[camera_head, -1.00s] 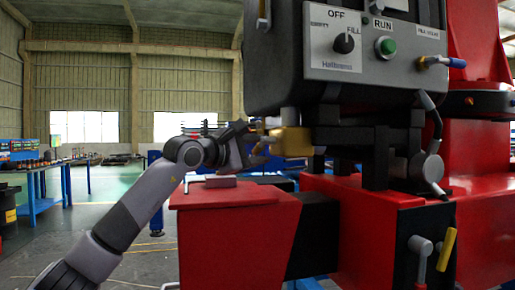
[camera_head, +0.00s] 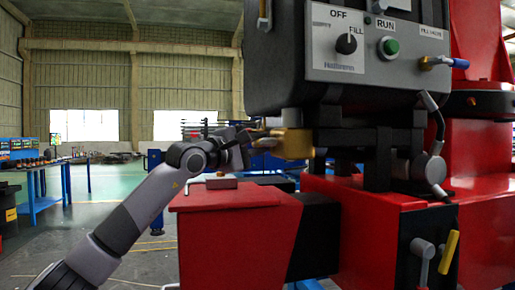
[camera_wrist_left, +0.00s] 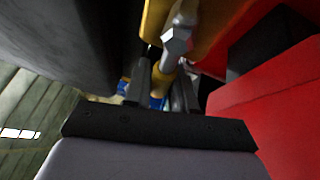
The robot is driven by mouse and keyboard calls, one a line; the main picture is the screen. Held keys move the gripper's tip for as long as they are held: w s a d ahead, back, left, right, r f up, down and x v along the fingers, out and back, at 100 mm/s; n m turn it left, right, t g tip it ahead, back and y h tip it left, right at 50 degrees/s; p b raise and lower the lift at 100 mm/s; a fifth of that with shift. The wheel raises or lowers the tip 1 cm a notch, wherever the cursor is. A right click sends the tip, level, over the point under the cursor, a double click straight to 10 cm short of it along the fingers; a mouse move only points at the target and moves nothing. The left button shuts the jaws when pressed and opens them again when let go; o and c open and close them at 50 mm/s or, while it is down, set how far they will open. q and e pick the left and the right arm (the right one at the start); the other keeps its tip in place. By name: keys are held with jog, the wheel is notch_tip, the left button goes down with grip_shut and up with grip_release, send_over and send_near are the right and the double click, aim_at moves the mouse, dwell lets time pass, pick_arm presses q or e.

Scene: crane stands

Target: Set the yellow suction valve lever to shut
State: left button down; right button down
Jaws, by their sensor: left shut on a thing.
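A brass-yellow valve body (camera_head: 294,143) sits under the grey control box, with a short stem pointing left. My left gripper (camera_head: 262,136) is at this stem's left end, its fingers roughly level. In the left wrist view the fingers (camera_wrist_left: 163,88) are shut on a narrow yellowish piece, the yellow lever (camera_wrist_left: 164,80), partly hidden between them. The valve body (camera_wrist_left: 208,22) and a grey hex fitting (camera_wrist_left: 176,42) show just beyond. Another yellow handle (camera_head: 447,251) stands at the lower right, apart from the gripper. My right gripper is not in view.
The grey control box (camera_head: 340,75) hangs close above the valve. A red block (camera_head: 235,235) stands below my gripper, with a small grey piece (camera_head: 221,183) on top. Open floor lies at the left.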

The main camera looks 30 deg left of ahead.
pick_arm(q)
jog(key=shift+r+m+t, duration=0.3)
jog(key=shift+r+m, duration=0.05)
jog(key=shift+m, duration=0.25)
jog(key=c, duration=1)
grip_release()
jog(key=shift+s+f, duration=0.1)
jog(key=shift+s+a+f, duration=0.1)
jog(key=shift+s+a, duration=0.05)
jog(key=shift+s, duration=0.15)
jog(key=b+v, duration=0.2)
jog(key=v, duration=0.4)
jog(key=shift+s, duration=0.15)
